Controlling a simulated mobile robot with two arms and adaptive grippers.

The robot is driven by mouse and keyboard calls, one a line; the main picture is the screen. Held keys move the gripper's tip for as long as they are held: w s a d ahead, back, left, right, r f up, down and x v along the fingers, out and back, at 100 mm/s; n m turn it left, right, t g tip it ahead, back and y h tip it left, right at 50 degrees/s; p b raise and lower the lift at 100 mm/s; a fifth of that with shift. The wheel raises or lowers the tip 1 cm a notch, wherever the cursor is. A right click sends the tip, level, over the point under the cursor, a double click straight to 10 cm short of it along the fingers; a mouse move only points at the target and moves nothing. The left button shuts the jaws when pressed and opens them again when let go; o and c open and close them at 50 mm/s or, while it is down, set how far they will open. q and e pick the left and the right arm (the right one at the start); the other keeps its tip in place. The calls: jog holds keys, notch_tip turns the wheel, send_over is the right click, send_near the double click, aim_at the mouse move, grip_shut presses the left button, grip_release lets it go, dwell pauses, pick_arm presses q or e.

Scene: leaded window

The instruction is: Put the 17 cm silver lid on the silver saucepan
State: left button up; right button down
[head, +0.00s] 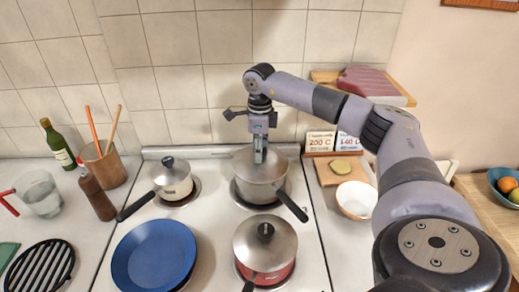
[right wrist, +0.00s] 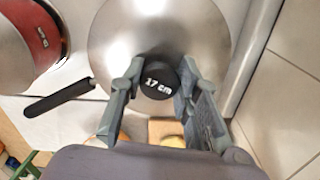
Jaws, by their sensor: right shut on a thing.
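The silver 17 cm lid (head: 243,163) has a black knob (right wrist: 158,78) marked "17 cm". My right gripper (head: 260,155) points down from above and is shut on this knob, with a finger on each side in the right wrist view (right wrist: 157,85). The silver saucepan (head: 262,191) is on the back right of the stove, its black handle (head: 291,207) toward the lower right. The lid is level over the saucepan's mouth and hides it. Whether it rests on the rim or is slightly above, I cannot tell. My left gripper is not in view.
A red lidded pan (head: 267,245) stands close in front. A small lidded pot (head: 172,181) and a blue frying pan (head: 154,254) are to the left. A white bowl (head: 356,200), a board (head: 330,175) and number signs (head: 320,142) are to the right. The tiled wall is close behind.

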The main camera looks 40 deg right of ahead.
jog(key=shift+f, duration=0.2)
dwell(0.5)
jog(key=c, duration=1.1)
grip_release()
jog(key=shift+o, duration=0.3)
jog(key=o, duration=0.5)
jog(key=shift+r, duration=0.1)
jog(key=shift+r+p, duration=2.65)
jog(key=shift+r, duration=0.8)
